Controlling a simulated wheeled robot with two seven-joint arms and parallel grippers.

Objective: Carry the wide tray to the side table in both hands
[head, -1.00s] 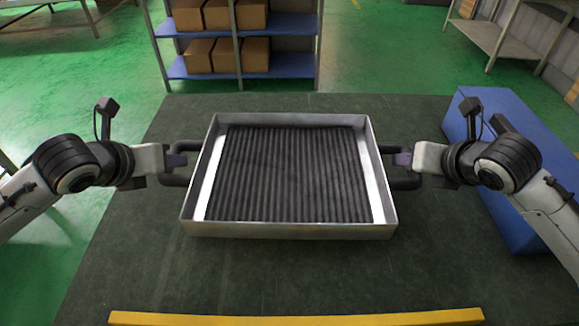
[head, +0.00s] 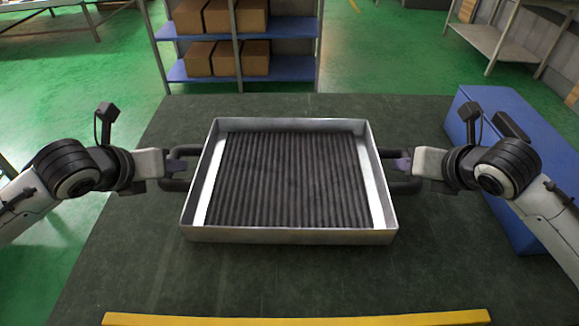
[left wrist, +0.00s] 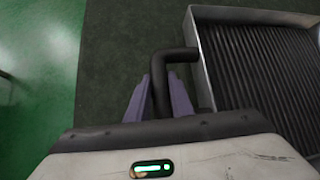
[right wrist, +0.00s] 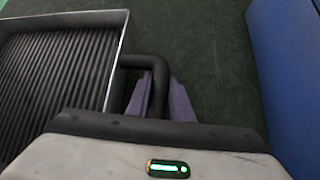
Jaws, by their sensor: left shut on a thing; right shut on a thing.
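The wide tray (head: 290,237) is a shallow metal pan with a dark ribbed inside and a black bar handle at each end. It is level over the dark green table top (head: 250,280); I cannot tell whether it touches it. My left gripper (head: 172,166) is shut on the left handle, with its purple fingers on either side of the bar in the left wrist view (left wrist: 158,100). My right gripper (head: 402,165) is shut on the right handle, as the right wrist view (right wrist: 157,98) also shows. I cannot tell which surface is the side table.
A large blue block (head: 510,150) stands at the right, close to my right arm. A yellow strip (head: 295,319) runs along the near edge. A blue shelf rack (head: 290,67) with brown boxes (head: 220,57) stands beyond the table. Bare table top lies around the tray.

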